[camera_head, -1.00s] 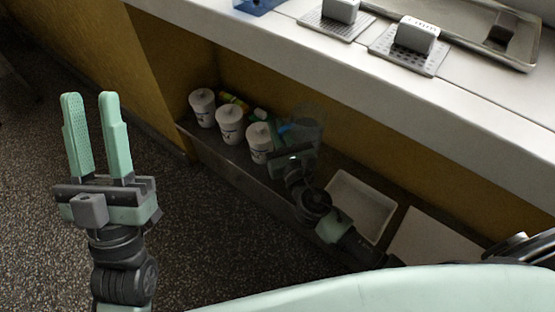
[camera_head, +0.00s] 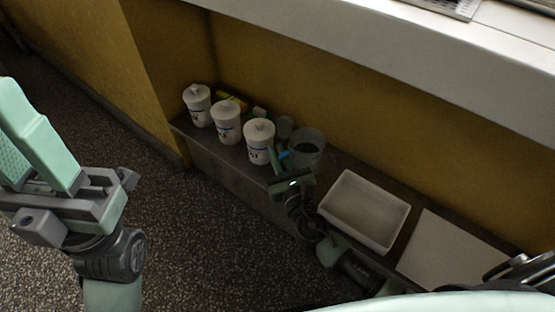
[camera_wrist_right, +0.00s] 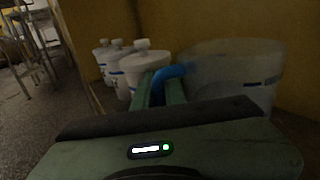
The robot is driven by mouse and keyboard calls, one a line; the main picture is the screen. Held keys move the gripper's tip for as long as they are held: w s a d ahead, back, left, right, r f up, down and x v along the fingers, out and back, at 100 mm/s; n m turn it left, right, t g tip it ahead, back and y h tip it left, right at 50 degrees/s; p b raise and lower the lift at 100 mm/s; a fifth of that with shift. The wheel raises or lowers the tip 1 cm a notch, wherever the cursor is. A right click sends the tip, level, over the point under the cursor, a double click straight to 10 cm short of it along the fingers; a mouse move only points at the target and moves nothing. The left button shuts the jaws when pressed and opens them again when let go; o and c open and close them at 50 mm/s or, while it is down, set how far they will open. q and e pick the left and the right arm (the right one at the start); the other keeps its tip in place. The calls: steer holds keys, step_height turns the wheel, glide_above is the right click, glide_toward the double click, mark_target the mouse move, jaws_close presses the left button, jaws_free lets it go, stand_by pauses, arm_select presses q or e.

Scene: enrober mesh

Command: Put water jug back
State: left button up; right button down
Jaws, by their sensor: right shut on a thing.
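The water jug (camera_head: 308,146) is a clear, see-through vessel at the low shelf, right of the white lidded tubs. It looks upright; I cannot tell whether its base touches the shelf. My right gripper (camera_head: 281,165) is shut on the jug's blue handle (camera_wrist_right: 172,74), on the jug's near left side. The jug (camera_wrist_right: 235,68) fills the right of the right wrist view, and its lower part is hidden behind the gripper. My left gripper (camera_head: 38,140) is open and empty over the floor at the left, partly cut off by the picture edge.
Several white tubs, the nearest (camera_head: 259,143) close to the gripper, stand left of the jug. Small bottles and a yellow-green item (camera_head: 232,99) lie behind them. A white bin (camera_head: 366,237) and a pale board (camera_head: 445,255) are right. The counter (camera_head: 400,62) overhangs the shelf.

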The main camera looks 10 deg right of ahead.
steer(key=shift+f, duration=0.1)
steer(key=shift+f, duration=0.15)
steer(key=c, duration=1.5)
jaws_free()
steer(key=s, duration=0.4)
steer(key=s+p, duration=0.1)
steer(key=s, duration=0.7)
steer(key=shift+d, duration=0.4)
